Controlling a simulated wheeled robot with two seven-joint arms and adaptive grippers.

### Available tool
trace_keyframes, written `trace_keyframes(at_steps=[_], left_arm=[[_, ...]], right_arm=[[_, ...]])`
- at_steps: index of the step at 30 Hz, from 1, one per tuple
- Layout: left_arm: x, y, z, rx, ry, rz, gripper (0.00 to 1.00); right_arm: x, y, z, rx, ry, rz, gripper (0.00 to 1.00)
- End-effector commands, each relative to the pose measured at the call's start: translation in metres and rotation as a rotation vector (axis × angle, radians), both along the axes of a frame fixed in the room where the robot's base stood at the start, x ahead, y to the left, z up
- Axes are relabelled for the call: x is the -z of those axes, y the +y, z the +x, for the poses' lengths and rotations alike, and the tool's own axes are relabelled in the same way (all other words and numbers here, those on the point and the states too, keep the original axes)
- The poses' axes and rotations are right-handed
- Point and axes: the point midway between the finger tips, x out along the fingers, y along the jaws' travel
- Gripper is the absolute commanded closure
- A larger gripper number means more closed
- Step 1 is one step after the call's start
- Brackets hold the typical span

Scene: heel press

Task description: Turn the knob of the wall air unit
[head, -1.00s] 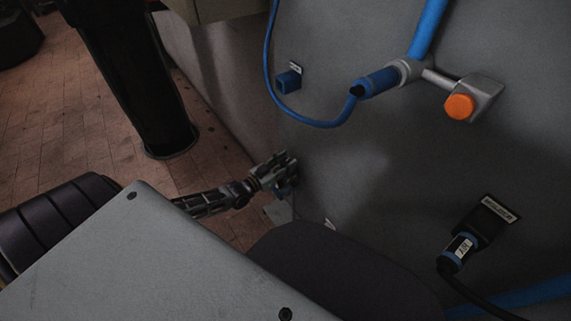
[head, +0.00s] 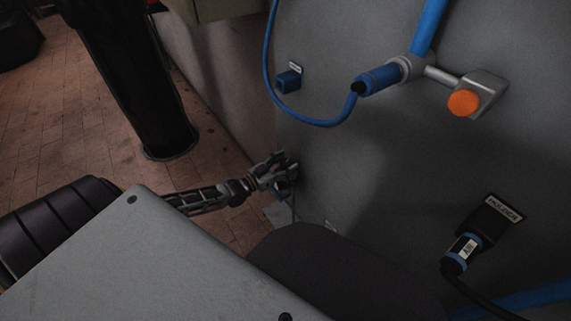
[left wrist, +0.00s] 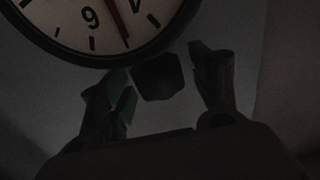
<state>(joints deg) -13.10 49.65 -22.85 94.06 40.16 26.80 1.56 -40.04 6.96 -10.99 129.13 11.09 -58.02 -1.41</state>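In the left wrist view a dark, many-sided knob (left wrist: 158,77) sits just below a round white dial (left wrist: 95,22) with black numerals and a red hand. The two fingers of my left gripper (left wrist: 162,84) stand apart, one on each side of the knob. A gap shows at the right finger; I cannot tell whether the left finger touches. In the head view my left gripper (head: 276,170) is low at the left edge of the grey wall panel (head: 390,170), and it hides most of what is behind it. My right gripper is not in view.
An orange knob-like cap (head: 463,103) on a metal fitting, a blue hose (head: 428,30) and a blue connector (head: 380,81) are higher on the panel. A labelled black socket with a plug (head: 461,250) is lower right. A black post (head: 150,90) stands on the brick floor.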

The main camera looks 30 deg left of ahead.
Motion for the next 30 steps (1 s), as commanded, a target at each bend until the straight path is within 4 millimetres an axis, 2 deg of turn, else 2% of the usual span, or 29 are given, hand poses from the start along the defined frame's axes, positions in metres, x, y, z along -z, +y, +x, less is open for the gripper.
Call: trace_keyframes(at_steps=[14, 30], left_arm=[[0.0, 0.002, -0.005, -0.001, 0.0, 0.0, 0.37], [0.001, 0.015, -0.038, -0.001, 0.001, 0.0, 0.37]], right_arm=[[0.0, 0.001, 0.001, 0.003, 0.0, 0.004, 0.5], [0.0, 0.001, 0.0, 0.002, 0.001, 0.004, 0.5]])
